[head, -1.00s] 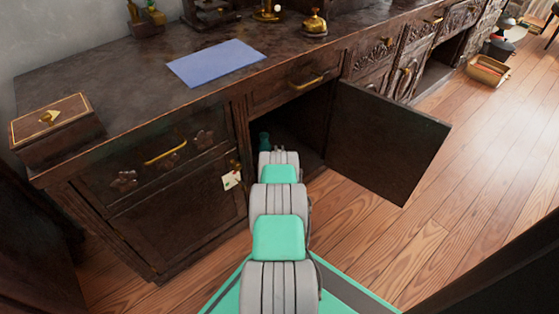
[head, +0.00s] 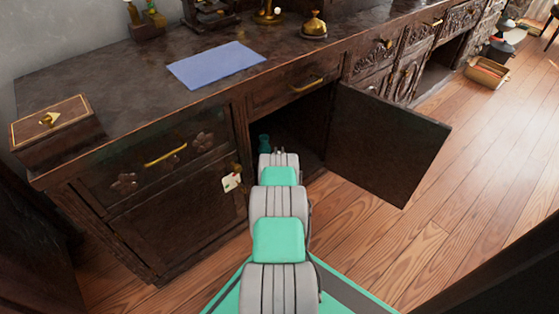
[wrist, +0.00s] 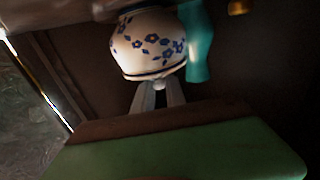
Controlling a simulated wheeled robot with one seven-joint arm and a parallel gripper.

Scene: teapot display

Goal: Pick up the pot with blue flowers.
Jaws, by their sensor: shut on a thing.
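The white pot with blue flowers (wrist: 150,43) shows in the wrist view, with a dark band near its lower edge. My gripper (wrist: 160,86) is shut on the pot, its grey fingertips meeting the pot's lower edge in the picture. The far side of the pot is hidden. In the head view my arm reaches into the open cabinet compartment (head: 290,120), and neither the pot nor the fingers can be seen there.
A teal vase-like object (wrist: 198,45) is right beside the pot; a teal shape also shows in the compartment (head: 264,142). The open cabinet door (head: 385,145) stands to the right of my arm.

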